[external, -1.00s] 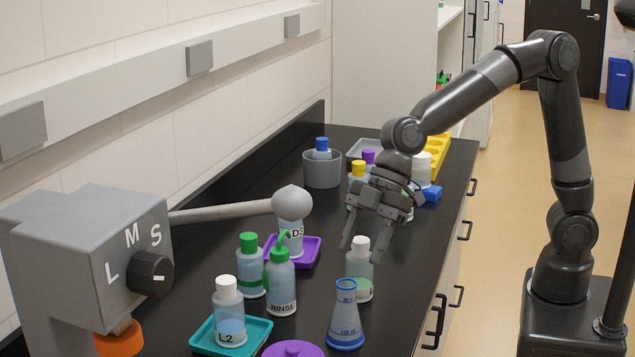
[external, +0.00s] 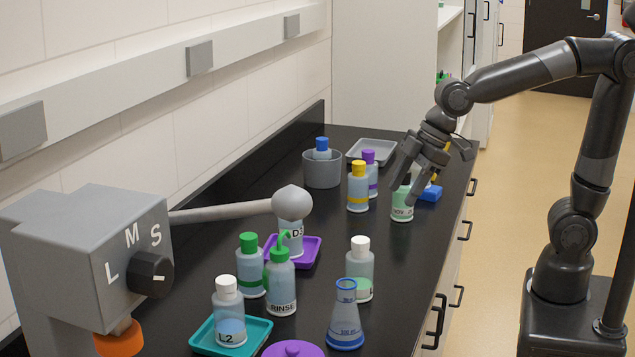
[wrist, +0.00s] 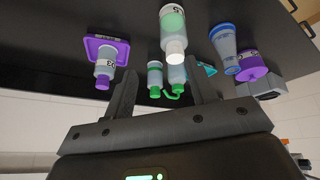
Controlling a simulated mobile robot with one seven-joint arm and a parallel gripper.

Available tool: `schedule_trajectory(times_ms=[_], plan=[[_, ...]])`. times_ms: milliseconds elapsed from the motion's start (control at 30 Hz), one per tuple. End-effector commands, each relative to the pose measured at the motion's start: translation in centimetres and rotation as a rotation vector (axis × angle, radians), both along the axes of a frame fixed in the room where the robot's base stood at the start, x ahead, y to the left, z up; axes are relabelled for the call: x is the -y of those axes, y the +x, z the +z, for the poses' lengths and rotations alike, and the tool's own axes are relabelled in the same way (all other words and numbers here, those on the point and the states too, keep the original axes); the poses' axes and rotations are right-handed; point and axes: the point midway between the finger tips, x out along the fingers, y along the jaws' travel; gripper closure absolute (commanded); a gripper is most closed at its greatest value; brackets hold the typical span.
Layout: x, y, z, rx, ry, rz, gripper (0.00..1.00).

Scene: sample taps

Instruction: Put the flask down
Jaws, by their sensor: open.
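The flask (external: 346,318) is a clear conical one with a blue rim and blue base band. It stands upright on the black bench near the front. In the wrist view the flask (wrist: 224,46) shows at the upper right, outside the fingers. My gripper (external: 403,190) is open, well behind the flask and apart from it. In the wrist view nothing is between the fingers of my gripper (wrist: 160,66).
A white-capped bottle (external: 359,272) stands just behind the flask. A purple disc (external: 292,350) and a teal tray (external: 262,331) are to its left. Yellow-capped and purple-capped bottles (external: 358,190) stand left of my gripper. Bare bench lies between my gripper and the white-capped bottle.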

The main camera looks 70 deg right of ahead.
Motion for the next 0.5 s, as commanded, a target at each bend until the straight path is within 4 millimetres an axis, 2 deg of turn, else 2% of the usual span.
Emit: schedule_trajectory(times_ms=[33,100,300,400,500], plan=[[2.6,-1.1,0.4,0.008,-0.007,-0.071,0.48],[5.9,-2.7,0.7,0.011,-0.007,-0.172,0.48],[14.2,-8.1,0.5,0.011,0.025,-0.448,0.48],[17.1,-10.6,-0.1,0.008,0.053,-0.559,0.48],[19.0,-12.5,-0.7,0.003,0.079,-0.642,0.48]])
